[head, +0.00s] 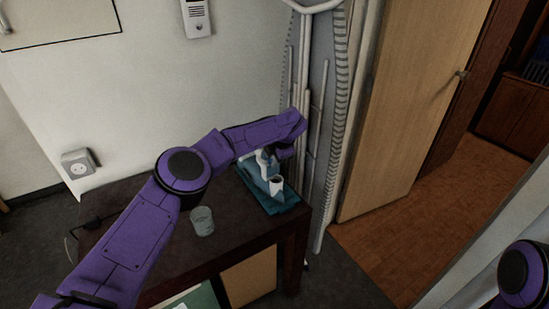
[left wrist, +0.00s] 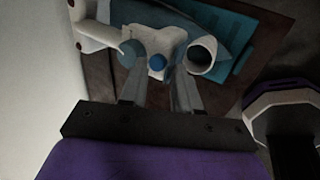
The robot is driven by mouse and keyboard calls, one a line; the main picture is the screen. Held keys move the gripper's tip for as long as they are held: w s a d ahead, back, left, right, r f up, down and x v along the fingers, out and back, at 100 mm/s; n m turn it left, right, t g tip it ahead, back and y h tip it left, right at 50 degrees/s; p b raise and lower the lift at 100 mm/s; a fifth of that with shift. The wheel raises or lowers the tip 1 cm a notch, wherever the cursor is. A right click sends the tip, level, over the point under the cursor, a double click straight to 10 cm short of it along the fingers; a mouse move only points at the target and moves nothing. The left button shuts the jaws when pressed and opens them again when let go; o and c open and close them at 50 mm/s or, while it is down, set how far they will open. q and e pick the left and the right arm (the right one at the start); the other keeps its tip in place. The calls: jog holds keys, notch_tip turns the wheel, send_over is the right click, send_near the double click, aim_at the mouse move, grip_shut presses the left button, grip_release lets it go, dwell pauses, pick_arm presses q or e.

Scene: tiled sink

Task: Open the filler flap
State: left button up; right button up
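A white and blue iron (head: 264,168) is on a teal pad (head: 287,205) at the back right of the dark table. In the left wrist view the iron (left wrist: 165,38) shows a blue round button (left wrist: 156,62) and a white round part with a dark opening (left wrist: 201,54). I cannot tell for certain which part is the filler flap. My left gripper (left wrist: 157,72) is over the iron, its two fingers apart on either side of the blue button, with nothing visibly held. Contact with the iron is unclear. In the head view the left gripper (head: 284,152) partly covers the iron.
A clear glass (head: 202,221) stands on the dark table (head: 140,212), under my left arm. A folded ironing board (head: 318,110) stands close behind the table's right end. A wall socket (head: 77,163) is at the left. A wooden door (head: 420,100) is at the right.

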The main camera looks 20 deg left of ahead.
pick_arm(q)
jog(key=shift+d, duration=0.1)
jog(key=b+v, duration=0.2)
jog(key=v, duration=0.8)
jog(key=shift+r, duration=0.3)
jog(key=shift+d, duration=0.15)
